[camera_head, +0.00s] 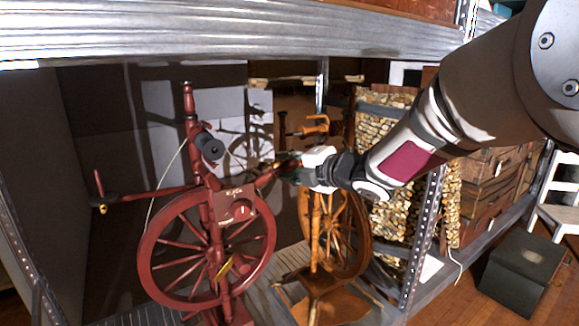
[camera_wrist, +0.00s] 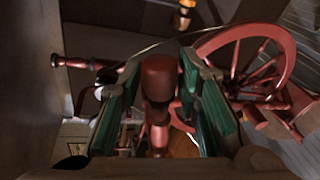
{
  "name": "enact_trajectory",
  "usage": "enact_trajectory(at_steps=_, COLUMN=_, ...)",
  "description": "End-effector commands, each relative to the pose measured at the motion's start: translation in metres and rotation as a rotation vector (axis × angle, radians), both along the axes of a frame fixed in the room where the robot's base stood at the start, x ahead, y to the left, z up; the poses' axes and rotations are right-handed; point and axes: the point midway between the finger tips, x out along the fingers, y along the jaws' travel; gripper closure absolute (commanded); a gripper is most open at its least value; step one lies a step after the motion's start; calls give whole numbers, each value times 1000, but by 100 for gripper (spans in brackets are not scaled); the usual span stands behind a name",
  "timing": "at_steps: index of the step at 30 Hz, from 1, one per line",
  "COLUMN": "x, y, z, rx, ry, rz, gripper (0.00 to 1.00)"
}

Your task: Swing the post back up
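The dark red spinning wheel (camera_head: 207,250) stands on the lower shelf at left in the head view. One red post (camera_head: 268,178) on it leans over to the right, and its end reaches my gripper (camera_head: 293,168). Another red post (camera_head: 189,105) stands upright with a dark spool on it. In the wrist view the rounded end of the leaning post (camera_wrist: 158,85) lies between the two green fingers of my gripper (camera_wrist: 160,68). The fingers are apart, with gaps visible beside the post. Whether either finger touches it is hard to tell.
A brown wooden spinning wheel (camera_head: 340,235) stands close behind, right of the red one. A metal shelf beam (camera_head: 230,32) runs above, and a perforated shelf upright (camera_head: 425,235) stands to the right. A dark box (camera_head: 522,272) sits on the floor at right.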

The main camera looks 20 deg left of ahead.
Motion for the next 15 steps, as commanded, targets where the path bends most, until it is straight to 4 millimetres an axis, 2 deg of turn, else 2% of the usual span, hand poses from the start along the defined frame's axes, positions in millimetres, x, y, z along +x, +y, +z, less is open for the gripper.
enact_trajectory(at_steps=1, x=0, y=0, z=0, rx=0, ry=0, rz=0, gripper=87)
enact_trajectory(at_steps=3, x=0, y=0, z=0, rx=0, ry=0, rz=0, gripper=100)
enact_trajectory(at_steps=15, x=-1, y=1, z=5, rx=-19, ry=-25, rz=1, gripper=100)
